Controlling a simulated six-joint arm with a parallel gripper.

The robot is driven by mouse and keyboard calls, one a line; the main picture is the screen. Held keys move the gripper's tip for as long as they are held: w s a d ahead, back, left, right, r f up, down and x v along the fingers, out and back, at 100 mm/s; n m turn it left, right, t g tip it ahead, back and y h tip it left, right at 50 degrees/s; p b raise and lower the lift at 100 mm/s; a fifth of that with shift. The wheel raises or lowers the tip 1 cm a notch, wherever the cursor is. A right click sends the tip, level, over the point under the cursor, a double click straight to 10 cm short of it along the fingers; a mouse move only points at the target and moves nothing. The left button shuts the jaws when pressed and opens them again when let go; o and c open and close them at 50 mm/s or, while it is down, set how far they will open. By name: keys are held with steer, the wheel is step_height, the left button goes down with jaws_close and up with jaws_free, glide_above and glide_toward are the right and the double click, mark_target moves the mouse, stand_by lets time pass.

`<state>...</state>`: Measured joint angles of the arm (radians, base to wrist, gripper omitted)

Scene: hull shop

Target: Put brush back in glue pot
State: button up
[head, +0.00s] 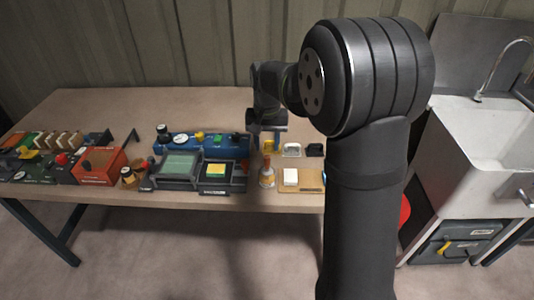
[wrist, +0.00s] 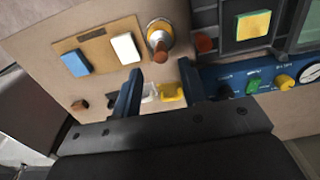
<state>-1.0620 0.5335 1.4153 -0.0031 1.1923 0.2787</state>
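The glue pot (head: 267,180) is a pale, amber-banded pot near the front edge of the bench. A reddish-brown handle, seemingly the brush (head: 267,160), stands up from its mouth. In the wrist view the pot (wrist: 161,27) is just beyond my fingertips, with the brown brush handle (wrist: 159,50) pointing toward me. I cannot see the bristles. My gripper (wrist: 160,68) has its two blue fingers apart with nothing held between them. In the head view my wrist hangs above the bench behind the pot, and the fingers are hard to make out.
A tan board (wrist: 98,42) beside the pot carries a white block (wrist: 126,47) and a blue block (wrist: 75,63). A yellow holder (wrist: 170,94) and a clear one lie below the fingers. A blue knob panel (head: 178,141) and dark trays stand left. A sink (head: 495,150) is right.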

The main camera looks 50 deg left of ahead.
mark_target(267, 158)
step_height(267, 158, up, 7)
steer(key=shift+f, duration=0.2)
steer(key=shift+f, duration=0.1)
step_height(267, 158, down, 12)
steer(key=shift+f, duration=0.1)
steer(key=shift+r, duration=1.95)
steer(key=shift+f, duration=0.1)
